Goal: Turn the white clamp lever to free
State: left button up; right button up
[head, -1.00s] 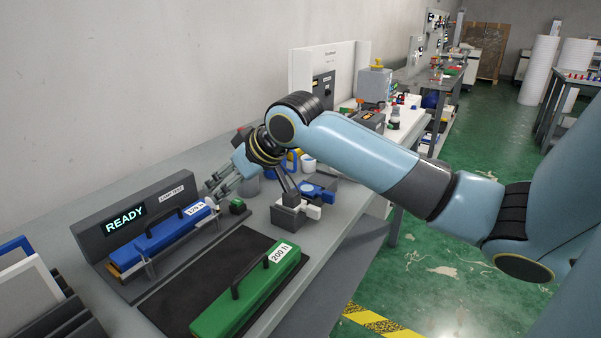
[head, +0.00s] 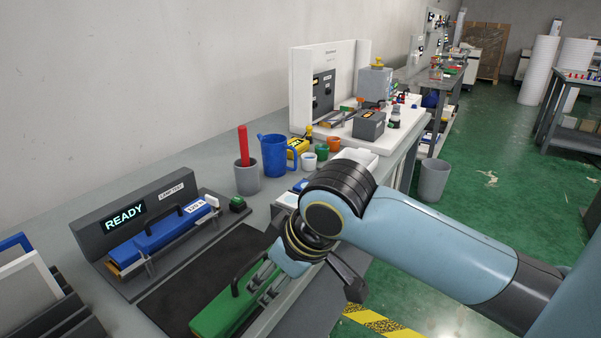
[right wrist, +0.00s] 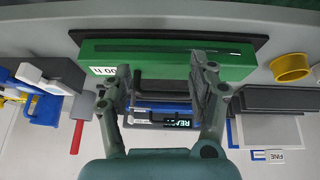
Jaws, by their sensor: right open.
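A small white piece (head: 212,201), which looks like the clamp lever, shows at the right end of the blue unit (head: 160,232) in the lamp test fixture (head: 160,198). It is too small for me to tell its setting. The fixture display reads READY. My right gripper (head: 268,284) is open over the green unit (head: 213,318), near its black handle, and apart from the lever. In the right wrist view my open fingers (right wrist: 160,76) frame the green unit (right wrist: 100,50) and its handle. My left gripper is not in view.
A grey cup (head: 247,180) with a red rod, a blue jug (head: 273,158) and small coloured cups stand behind my right arm. A dark mat (head: 185,290) lies between the fixture and the green unit. Frames (head: 28,270) stand in a rack at left.

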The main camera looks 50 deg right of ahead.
jog(key=s+f+g+b, duration=0.1)
jog(key=s+f, duration=0.4)
jog(key=f, duration=0.3)
jog(key=shift+f+m+h, duration=0.15)
jog(key=shift+m+h, duration=0.15)
jog(key=shift+a, duration=0.1)
